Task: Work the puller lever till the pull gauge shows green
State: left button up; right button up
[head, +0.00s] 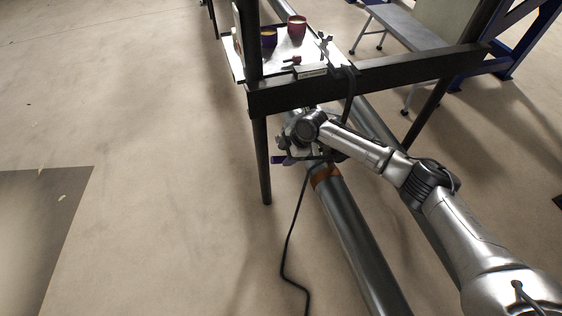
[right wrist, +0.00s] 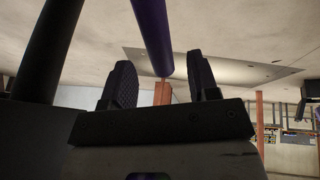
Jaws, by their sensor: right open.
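My right arm reaches in from the right in the head view, and its gripper (head: 288,154) is low beside the pipe, under the stand's dark beam, mostly hidden by my wrist. A small purple piece (head: 279,160), likely the end of the puller lever, shows beside it. In the right wrist view the two dark fingers of the gripper (right wrist: 162,82) are open and apart. A purple bar (right wrist: 151,36), likely the lever's handle, comes down from the top to the gap between them. I cannot tell whether it touches a finger. I cannot make out the pull gauge. My left gripper is not in view.
A steel pipe (head: 358,240) with a rusty band (head: 326,175) runs toward the front. A black cable (head: 286,258) hangs to the floor. The dark stand beam (head: 390,73) and leg (head: 263,165) are close to my wrist. A red cup (head: 297,27) stands on a shelf above.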

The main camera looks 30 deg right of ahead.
aim_at(283, 158)
jog(key=shift+b+x, duration=0.55)
jog(key=shift+x, duration=1.65)
jog(key=shift+c, duration=0.5)
grip_shut()
